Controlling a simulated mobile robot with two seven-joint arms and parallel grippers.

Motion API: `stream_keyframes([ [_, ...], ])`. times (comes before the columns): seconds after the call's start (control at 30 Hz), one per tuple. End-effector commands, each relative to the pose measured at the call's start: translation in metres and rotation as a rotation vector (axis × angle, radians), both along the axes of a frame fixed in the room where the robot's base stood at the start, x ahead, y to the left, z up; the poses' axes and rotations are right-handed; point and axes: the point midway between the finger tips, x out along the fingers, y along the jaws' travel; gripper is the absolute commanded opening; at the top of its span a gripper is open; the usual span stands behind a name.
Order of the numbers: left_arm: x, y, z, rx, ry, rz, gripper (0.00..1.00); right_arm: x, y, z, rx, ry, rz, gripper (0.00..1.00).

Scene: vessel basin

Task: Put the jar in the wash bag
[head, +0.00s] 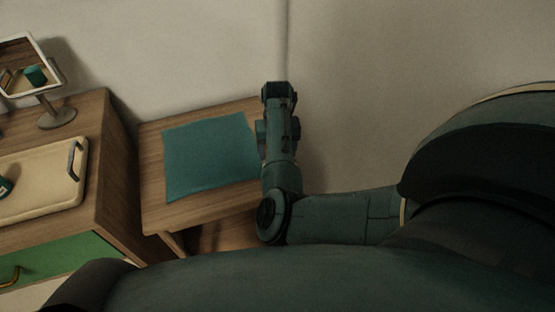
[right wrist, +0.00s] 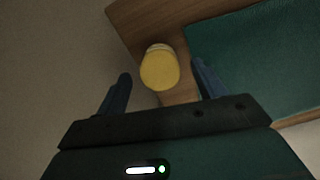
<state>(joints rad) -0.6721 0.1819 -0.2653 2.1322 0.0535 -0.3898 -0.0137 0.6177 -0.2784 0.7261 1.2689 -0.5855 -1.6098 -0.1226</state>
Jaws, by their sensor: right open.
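A jar with a round yellow top (right wrist: 160,70) stands on the wooden side table in the right wrist view, near the table's edge. My right gripper (right wrist: 162,78) is open, with one blue finger on each side of the jar in the picture; I cannot tell whether either touches it. In the head view my right arm (head: 281,140) reaches over the right end of the side table and hides the jar and its own fingers. No wash bag is clearly recognisable. My left gripper is out of view.
A flat teal mat (head: 210,155) lies on the side table (head: 152,180), left of my right arm. A wooden cabinet (head: 115,185) to the left bears a cream tray (head: 60,190), a partly cut-off teal item (head: 4,187) and a tilted mirror (head: 28,65). The wall is close behind.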

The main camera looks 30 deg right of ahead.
Motion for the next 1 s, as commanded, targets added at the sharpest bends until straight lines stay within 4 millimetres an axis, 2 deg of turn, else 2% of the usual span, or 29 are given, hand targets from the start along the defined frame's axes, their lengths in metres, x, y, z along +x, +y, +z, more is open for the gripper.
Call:
stream_keyframes([
  [0.1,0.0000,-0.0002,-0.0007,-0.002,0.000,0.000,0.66,0.0000,0.0001,-0.0071,0.001,0.000,0.000,0.70],
  [0.3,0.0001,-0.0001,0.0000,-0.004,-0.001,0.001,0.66,0.0001,0.0000,-0.0070,0.000,-0.001,0.000,0.70],
  [0.9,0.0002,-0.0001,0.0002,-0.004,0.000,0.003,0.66,0.0002,-0.0001,-0.0066,0.000,-0.001,0.000,0.21],
  [1.0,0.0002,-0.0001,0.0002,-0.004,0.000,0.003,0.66,0.0005,-0.0001,-0.0062,0.000,-0.002,0.000,0.19],
])
